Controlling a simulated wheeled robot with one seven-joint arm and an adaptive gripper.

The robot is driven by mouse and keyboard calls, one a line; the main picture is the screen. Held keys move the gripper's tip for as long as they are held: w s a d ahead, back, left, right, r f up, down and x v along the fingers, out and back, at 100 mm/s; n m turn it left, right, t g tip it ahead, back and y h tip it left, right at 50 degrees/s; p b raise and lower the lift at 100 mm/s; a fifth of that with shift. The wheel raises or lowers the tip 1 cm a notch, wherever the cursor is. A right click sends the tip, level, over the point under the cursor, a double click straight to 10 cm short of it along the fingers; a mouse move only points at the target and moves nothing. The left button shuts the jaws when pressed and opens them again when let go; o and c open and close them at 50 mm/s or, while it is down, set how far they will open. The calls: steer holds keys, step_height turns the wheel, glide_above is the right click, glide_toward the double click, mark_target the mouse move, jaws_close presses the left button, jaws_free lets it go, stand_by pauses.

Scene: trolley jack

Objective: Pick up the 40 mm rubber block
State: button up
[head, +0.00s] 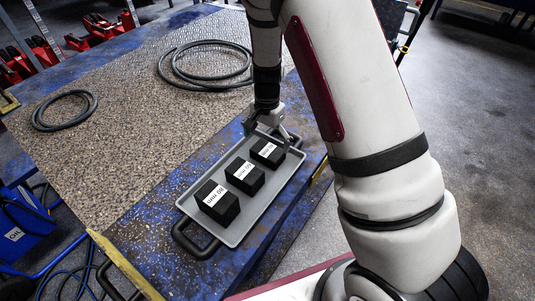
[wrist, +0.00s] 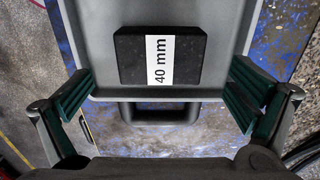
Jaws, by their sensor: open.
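The 40 mm rubber block (wrist: 160,57) is black with a white "40 mm" label. It lies in a grey tray (wrist: 212,95), close to the tray's end wall. In the head view it is the far-right block (head: 268,153) of three in the tray. My gripper (head: 272,132) is over that end of the tray, just above the block. In the wrist view my gripper (wrist: 160,85) is open, its green-padded fingers wide apart on either side. The block shows between them but farther ahead, with nothing held.
Two other labelled black blocks, the middle one (head: 245,176) and the near-left one (head: 217,203), share the tray. The tray has black end handles (head: 193,243). Coiled hoses (head: 206,65) lie on the blue-edged bench behind. Red jacks (head: 95,30) stand beyond.

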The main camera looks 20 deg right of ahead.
mark_target(268, 150)
step_height(268, 150, down, 5)
steer(key=shift+w+d+f, duration=0.1)
steer(key=shift+c, duration=0.6)
steer(key=c, duration=1.2)
